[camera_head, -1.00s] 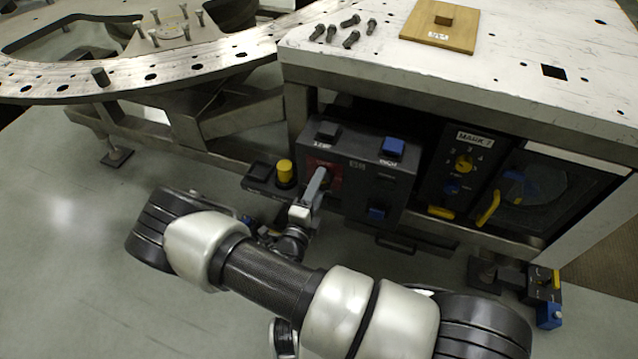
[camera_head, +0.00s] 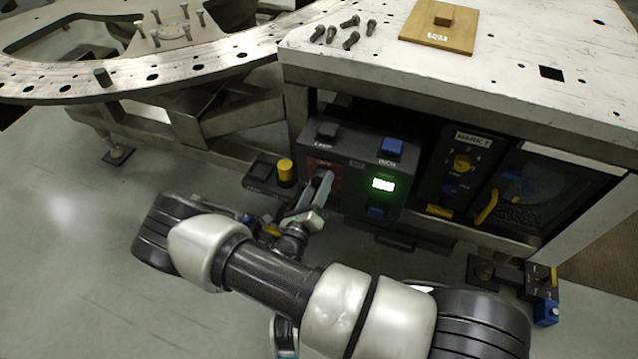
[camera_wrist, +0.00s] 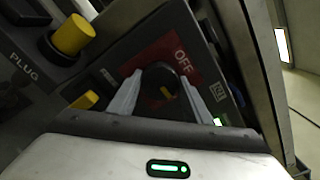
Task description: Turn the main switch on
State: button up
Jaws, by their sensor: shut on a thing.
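The main switch is a dark round knob (camera_wrist: 158,78) with a yellow mark, on a red plate marked OFF (camera_wrist: 172,50). In the wrist view my gripper (camera_wrist: 162,82) has one finger on each side of the knob and is shut on it. In the head view my gripper (camera_head: 322,188) is at the front of the dark control box (camera_head: 350,155), over the red plate (camera_head: 320,168), and hides the knob. A green display (camera_head: 383,184) glows on the box, right of the gripper.
A yellow button (camera_head: 286,171) stands on a small dark box just left of the gripper. Blue buttons (camera_head: 391,147) are on the control box. A MARK 7 panel (camera_head: 460,170) is further right. The white tabletop (camera_head: 500,85) overhangs the panels.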

jog(key=shift+a+m, duration=0.1)
jog(key=shift+m, duration=0.2)
dwell(0.4)
jog(key=o, duration=1.1)
jog(key=shift+c, duration=0.2)
jog(key=p+v, duration=0.1)
jog(key=v, duration=1.6)
jog(key=shift+s, duration=0.25)
jog(key=shift+r, duration=0.1)
